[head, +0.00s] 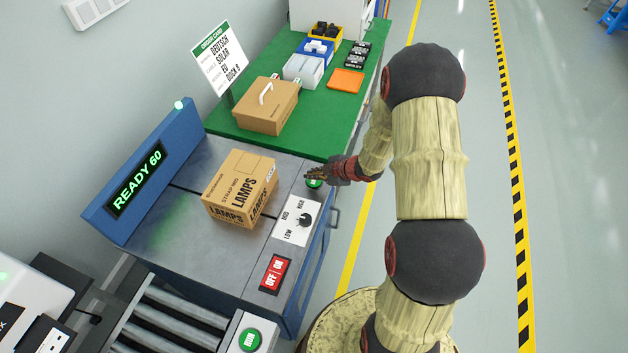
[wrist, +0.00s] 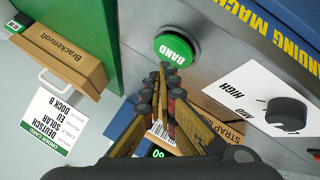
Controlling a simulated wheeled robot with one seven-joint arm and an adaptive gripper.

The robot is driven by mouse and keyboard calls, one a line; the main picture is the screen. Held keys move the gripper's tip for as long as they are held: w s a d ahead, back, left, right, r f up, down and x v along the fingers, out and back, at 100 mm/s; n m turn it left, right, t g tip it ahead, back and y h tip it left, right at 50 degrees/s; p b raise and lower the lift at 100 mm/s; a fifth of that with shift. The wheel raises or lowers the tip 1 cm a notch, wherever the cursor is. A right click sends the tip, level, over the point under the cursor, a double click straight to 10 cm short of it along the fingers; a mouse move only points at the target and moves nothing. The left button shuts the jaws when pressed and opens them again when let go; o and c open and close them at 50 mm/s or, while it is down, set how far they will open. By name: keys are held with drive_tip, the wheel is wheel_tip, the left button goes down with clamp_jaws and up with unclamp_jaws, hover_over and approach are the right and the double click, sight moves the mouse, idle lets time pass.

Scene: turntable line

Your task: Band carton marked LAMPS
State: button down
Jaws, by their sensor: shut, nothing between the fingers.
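The brown carton marked LAMPS (head: 240,188) sits on the grey top of the banding machine (head: 165,225); its side also reads STRAP MID. No band shows around it. The machine's display (head: 138,180) reads READY 60 in green. My gripper (head: 312,175) is shut and empty, over the green button at the machine's right edge. In the wrist view this BAND button (wrist: 176,47) lies just beyond my fingertips (wrist: 167,74); I cannot tell whether they touch. The strap dial (head: 304,219), with LOW, MID and HIGH, is nearby; its setting is unclear.
A red OFF/ON switch (head: 274,273) is at the machine's front right. Rollers (head: 165,325) and a green RUN button (head: 249,340) are in front. Behind, a green table (head: 325,115) bears a handled carton (head: 267,105), an order card (head: 219,58) and bins.

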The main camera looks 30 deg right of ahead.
sight(313, 182)
drive_tip(key=shift+f, duration=0.1)
drive_tip(key=shift+f, duration=0.3)
drive_tip(key=shift+f+b, duration=0.45)
drive_tip(key=shift+f, duration=0.1)
idle(0.8)
drive_tip(key=shift+r, duration=0.1)
drive_tip(key=shift+r+p, duration=0.9)
drive_tip(key=shift+p, duration=0.05)
wheel_tip(313, 182, up, 5)
drive_tip(key=p, duration=0.4)
drive_tip(key=shift+p, duration=0.4)
idle(1.2)
